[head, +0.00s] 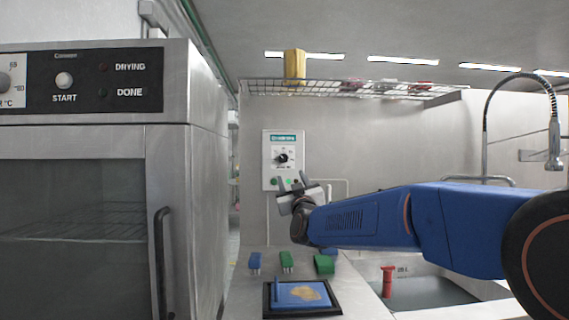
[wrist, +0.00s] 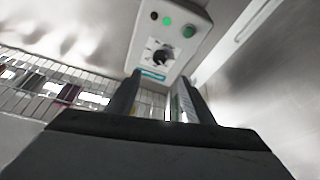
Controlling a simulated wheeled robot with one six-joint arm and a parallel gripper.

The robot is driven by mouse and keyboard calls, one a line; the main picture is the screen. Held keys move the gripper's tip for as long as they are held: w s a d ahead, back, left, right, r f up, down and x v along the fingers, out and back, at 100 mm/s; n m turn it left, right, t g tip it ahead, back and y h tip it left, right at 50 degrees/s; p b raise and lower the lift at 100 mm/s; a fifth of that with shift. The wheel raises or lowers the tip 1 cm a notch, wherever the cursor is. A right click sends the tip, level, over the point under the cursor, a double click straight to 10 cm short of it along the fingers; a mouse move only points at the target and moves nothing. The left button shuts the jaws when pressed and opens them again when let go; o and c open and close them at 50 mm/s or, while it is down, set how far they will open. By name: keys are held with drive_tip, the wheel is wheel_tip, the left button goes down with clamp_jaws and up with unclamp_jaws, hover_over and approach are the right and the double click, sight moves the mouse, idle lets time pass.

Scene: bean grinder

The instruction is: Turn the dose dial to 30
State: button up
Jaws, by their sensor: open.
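The control panel (head: 284,178) is a white box on the back wall, with a green label at its top. The dose dial (head: 282,158) is a dark round knob with a scale around it; its marks are too small to read. In the wrist view the dial (wrist: 158,54) shows beyond the fingers, and the panel looks upside down. My gripper (head: 291,186) is in front of the panel's lower part, below the dial in the head view. Its fingers also show in the wrist view (wrist: 154,98), apart with nothing between them. They appear clear of the dial.
Green buttons and a dark one (wrist: 153,16) sit on the panel near the dial. A steel oven (head: 80,190) stands at left and a wire shelf (head: 345,90) hangs above. Brushes and a tray (head: 300,312) lie on the counter below; a sink is at right.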

sight(284, 159)
drive_tip(key=x, duration=1.4)
drive_tip(key=shift+w+r, duration=0.15)
drive_tip(key=shift+w, duration=0.2)
drive_tip(key=c, duration=1)
